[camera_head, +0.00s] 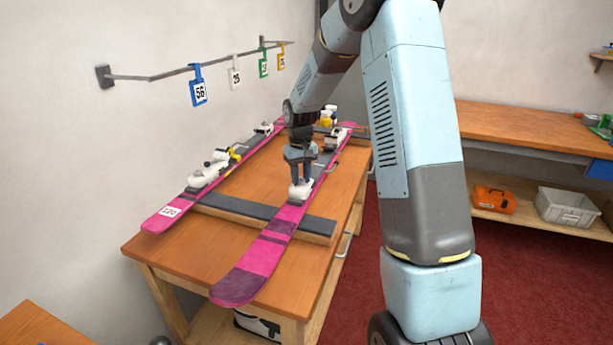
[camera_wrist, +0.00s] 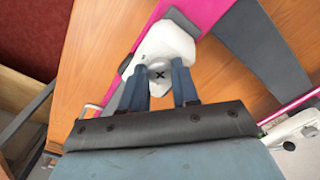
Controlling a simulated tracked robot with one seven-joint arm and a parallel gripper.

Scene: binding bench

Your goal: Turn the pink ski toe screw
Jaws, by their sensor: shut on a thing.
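Two pink skis lie side by side on a wooden bench: the near ski (camera_head: 267,250) and the left ski (camera_head: 180,205). My gripper (camera_head: 301,179) points down at the white toe piece (camera_head: 300,191) on the near ski. In the wrist view, the toe piece (camera_wrist: 165,48) sits on the pink ski (camera_wrist: 200,12). A round screw head with a dark cross (camera_wrist: 160,74) shows between my two blue fingers (camera_wrist: 159,85). The fingers are shut on the screw, though their exact contact is hard to see.
Dark support bars (camera_head: 262,214) cross the bench (camera_head: 160,252) under the skis. The left ski carries a white binding (camera_head: 208,172). Numbered tags hang from a wall rail (camera_head: 185,73). A second bench (camera_head: 530,125), an orange case (camera_head: 494,199) and a grey bin (camera_head: 567,207) are at right.

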